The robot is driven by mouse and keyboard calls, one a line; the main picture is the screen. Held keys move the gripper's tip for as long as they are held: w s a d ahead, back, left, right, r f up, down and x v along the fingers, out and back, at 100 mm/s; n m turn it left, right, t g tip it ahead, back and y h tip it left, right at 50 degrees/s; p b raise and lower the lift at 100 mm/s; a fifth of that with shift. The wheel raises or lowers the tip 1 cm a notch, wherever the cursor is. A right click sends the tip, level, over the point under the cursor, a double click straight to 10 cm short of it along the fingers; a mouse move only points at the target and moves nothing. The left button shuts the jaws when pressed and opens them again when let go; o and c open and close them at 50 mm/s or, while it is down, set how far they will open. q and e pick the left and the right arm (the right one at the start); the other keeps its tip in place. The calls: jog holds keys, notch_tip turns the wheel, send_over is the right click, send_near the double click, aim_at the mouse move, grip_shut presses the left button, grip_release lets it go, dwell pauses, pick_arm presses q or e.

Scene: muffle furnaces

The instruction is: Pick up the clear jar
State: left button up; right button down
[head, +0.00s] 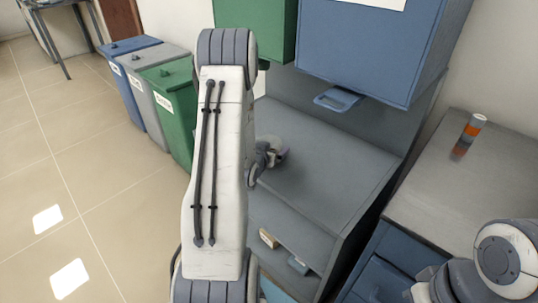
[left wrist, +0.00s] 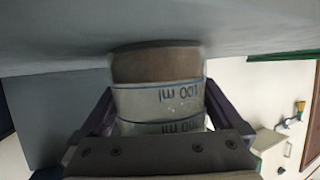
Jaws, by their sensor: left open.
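The clear jar (left wrist: 160,98) fills the middle of the left wrist view, which shows it upside down. It has "100 ml" style markings and a brownish band at its end against the grey surface (left wrist: 60,45). My left gripper (left wrist: 158,92) is open, with one dark finger on each side of the jar. I cannot tell whether either finger touches it. In the head view my left gripper (head: 273,155) is low over the grey worktop (head: 335,160), partly behind my arm; the jar is not clearly visible there. My right gripper is out of view.
A blue cabinet (head: 375,50) with a handle (head: 338,99) hangs above the worktop. An orange and grey container (head: 472,128) stands on the right counter (head: 485,180). Blue, grey and green bins (head: 172,110) stand at left. Small blocks (head: 268,238) lie below the worktop.

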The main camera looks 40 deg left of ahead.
aim_at(274, 137)
pick_arm(q)
jog(key=c, duration=1.4)
jog(key=shift+r, duration=0.1)
jog(key=shift+r, duration=0.55)
jog(key=r, duration=0.1)
jog(key=r+p, duration=0.1)
jog(key=r, duration=0.1)
jog(key=shift+s+d+r, duration=0.1)
jog(key=shift+d+r, duration=0.15)
jog(key=shift+d, duration=0.1)
jog(key=s+d+r+p, duration=0.4)
jog(key=d+p, duration=0.6)
jog(key=p, duration=0.6)
jog(key=shift+s+r, duration=0.3)
jog(key=shift+r, duration=0.8)
